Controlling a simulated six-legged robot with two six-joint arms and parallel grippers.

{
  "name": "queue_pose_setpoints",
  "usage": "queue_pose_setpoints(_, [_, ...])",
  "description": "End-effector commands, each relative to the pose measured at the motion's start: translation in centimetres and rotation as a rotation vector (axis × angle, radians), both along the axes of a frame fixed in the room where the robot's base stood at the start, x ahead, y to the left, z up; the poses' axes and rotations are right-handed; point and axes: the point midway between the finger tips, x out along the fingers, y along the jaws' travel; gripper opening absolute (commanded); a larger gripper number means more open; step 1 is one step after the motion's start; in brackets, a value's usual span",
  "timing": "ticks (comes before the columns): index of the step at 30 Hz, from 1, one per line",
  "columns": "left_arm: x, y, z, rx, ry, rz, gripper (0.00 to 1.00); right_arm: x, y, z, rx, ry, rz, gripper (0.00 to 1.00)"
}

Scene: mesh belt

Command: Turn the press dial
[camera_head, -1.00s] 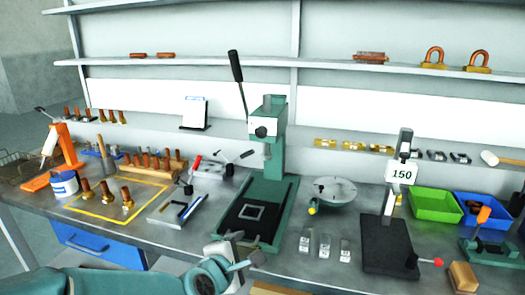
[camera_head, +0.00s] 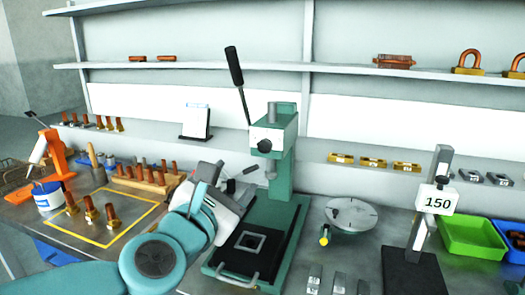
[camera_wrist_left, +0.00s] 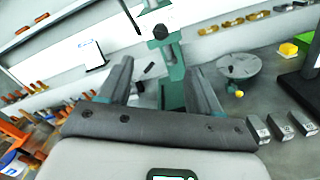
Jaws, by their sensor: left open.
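The green press (camera_head: 284,160) stands mid-bench, with a long black lever rising from its head. A dark round dial (camera_head: 265,146) sits on the front of the head. In the left wrist view the dial (camera_wrist_left: 160,31) shows beyond and above the gap between my fingers. My left gripper (camera_head: 243,178) is in front and to the left of the press column, lower than the dial and apart from it. In the left wrist view the fingers of my left gripper (camera_wrist_left: 159,68) are spread with nothing between them. My right gripper is not in view.
A round grey plate (camera_head: 350,214) and a stand labelled 150 (camera_head: 437,200) are right of the press. A green bin (camera_head: 472,236) is farther right. Copper bolts (camera_head: 90,212) stand in a yellow-outlined area at left. Shelves (camera_head: 220,65) run behind.

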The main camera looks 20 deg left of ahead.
Motion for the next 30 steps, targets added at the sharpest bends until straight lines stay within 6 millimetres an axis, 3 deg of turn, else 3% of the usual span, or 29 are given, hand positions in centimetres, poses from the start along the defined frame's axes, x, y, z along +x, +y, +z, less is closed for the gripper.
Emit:
queue_pose_setpoints(18, [12.9,-0.4,-0.1,0.003,0.005,-0.001,0.64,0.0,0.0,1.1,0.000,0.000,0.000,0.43])
queue_pose_setpoints(24, [15.1,-0.5,0.0,0.003,0.002,-0.001,0.64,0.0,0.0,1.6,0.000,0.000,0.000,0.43])
queue_pose_setpoints(30, [15.6,-0.5,-0.1,0.004,0.003,-0.001,0.64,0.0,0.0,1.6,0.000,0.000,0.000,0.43])
